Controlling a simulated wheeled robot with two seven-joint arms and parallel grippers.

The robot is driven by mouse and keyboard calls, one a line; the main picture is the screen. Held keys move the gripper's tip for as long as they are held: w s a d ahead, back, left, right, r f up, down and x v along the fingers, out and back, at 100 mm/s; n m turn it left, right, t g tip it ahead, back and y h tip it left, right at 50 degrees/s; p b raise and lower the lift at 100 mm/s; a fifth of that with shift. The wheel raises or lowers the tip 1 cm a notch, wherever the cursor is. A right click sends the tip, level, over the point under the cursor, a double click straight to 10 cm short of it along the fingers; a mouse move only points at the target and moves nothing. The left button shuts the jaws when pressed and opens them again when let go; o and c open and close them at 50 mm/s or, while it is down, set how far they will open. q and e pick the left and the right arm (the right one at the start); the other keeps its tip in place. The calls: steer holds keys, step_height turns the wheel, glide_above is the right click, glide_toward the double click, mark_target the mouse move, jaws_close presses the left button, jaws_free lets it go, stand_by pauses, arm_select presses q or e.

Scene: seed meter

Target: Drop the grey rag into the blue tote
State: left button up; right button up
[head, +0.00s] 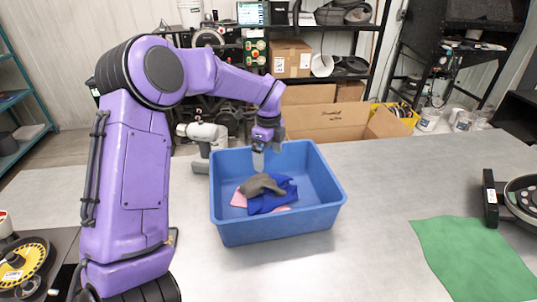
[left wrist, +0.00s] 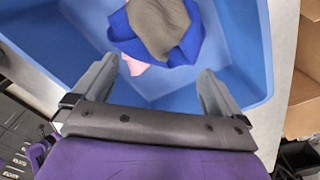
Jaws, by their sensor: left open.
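The blue tote (head: 276,232) stands on the pale table in the middle of the head view. The grey rag (head: 262,185) lies inside it, crumpled on top of a blue cloth (head: 275,200) and a pink cloth (head: 238,199). In the left wrist view the grey rag (left wrist: 160,22) lies on the blue cloth, beyond my fingertips. My left gripper (head: 258,160) hangs over the far side of the tote. Its two fingers (left wrist: 158,82) are spread apart with nothing between them. My right gripper does not show.
A green cloth (head: 470,258) lies flat on the table at the right, beside a dark device (head: 522,200). A cardboard box (head: 335,122) stands behind the tote. A grey and white tool (head: 202,132) is close to the tote's back left. Bare table lies right of the tote.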

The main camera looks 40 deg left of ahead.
arm_select(q)
step_height(320, 180, up, 5)
steer(key=shift+p, duration=1.25)
step_height(320, 180, up, 11)
steer(key=b, duration=0.2)
steer(key=shift+f+b, duration=0.2)
steer(key=shift+b, duration=0.15)
